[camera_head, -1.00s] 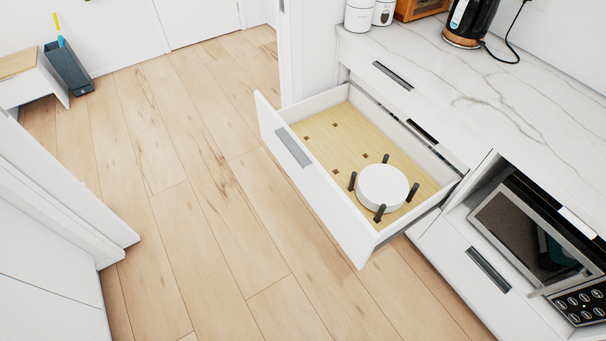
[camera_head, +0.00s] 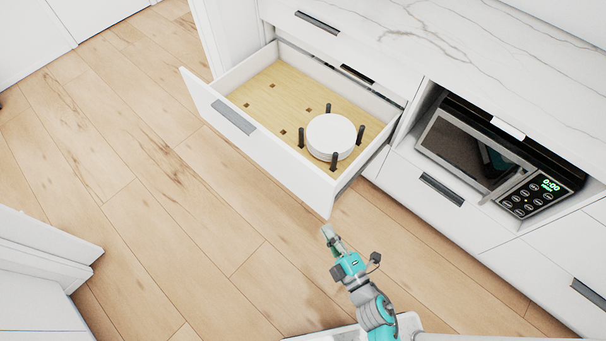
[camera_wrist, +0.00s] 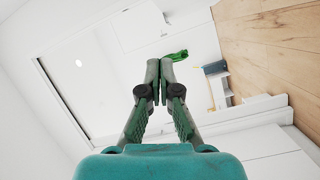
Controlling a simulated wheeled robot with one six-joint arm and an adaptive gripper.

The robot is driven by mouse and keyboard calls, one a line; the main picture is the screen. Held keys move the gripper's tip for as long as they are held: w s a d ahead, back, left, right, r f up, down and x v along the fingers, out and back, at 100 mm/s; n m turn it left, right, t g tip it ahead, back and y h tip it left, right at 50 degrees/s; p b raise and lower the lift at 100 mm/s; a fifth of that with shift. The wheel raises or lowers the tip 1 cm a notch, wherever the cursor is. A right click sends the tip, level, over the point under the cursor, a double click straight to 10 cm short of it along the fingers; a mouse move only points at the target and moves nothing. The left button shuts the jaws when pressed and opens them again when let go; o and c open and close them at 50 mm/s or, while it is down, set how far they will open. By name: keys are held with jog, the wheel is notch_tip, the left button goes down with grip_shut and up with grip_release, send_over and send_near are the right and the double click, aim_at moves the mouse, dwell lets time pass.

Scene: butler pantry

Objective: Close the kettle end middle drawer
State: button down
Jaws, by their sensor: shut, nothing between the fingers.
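The open middle drawer (camera_head: 278,160) is pulled well out of the white cabinet in the head view. It has a grey handle (camera_head: 234,118) on its white front and a wooden pegboard bottom. A stack of white plates (camera_head: 331,136) stands in it between dark pegs. My gripper (camera_head: 327,231) is in front of the drawer's near right corner, apparently apart from it. My gripper also shows in the wrist view (camera_wrist: 160,65), with its fingers together and nothing between them. The drawer does not show in the wrist view.
A microwave (camera_head: 490,160) sits in an open niche right of the drawer, above a closed drawer with a dark handle (camera_head: 441,188). A marble counter (camera_head: 450,40) runs above. White furniture (camera_head: 45,250) stands at the left. The wooden floor (camera_head: 150,190) between is clear.

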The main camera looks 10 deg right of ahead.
aim_at(303, 175)
jog(key=shift+w+a+f+n+g+y, duration=0.15)
jog(key=shift+w+a+f+n+y, duration=0.55)
jog(key=shift+w, duration=2.6)
jog(key=shift+w+a+f+n+g+y, duration=0.15)
jog(key=shift+w+a+n, duration=0.6)
jog(key=shift+w, duration=2.6)
jog(key=shift+w+a+f+n+g+y, duration=0.1)
jog(key=shift+w+a+f+n+y, duration=0.25)
jog(key=shift+w+n, duration=1.9)
jog(key=shift+w+d+m, duration=0.1)
jog(key=shift+w+m, duration=0.95)
jog(key=shift+m, duration=0.05)
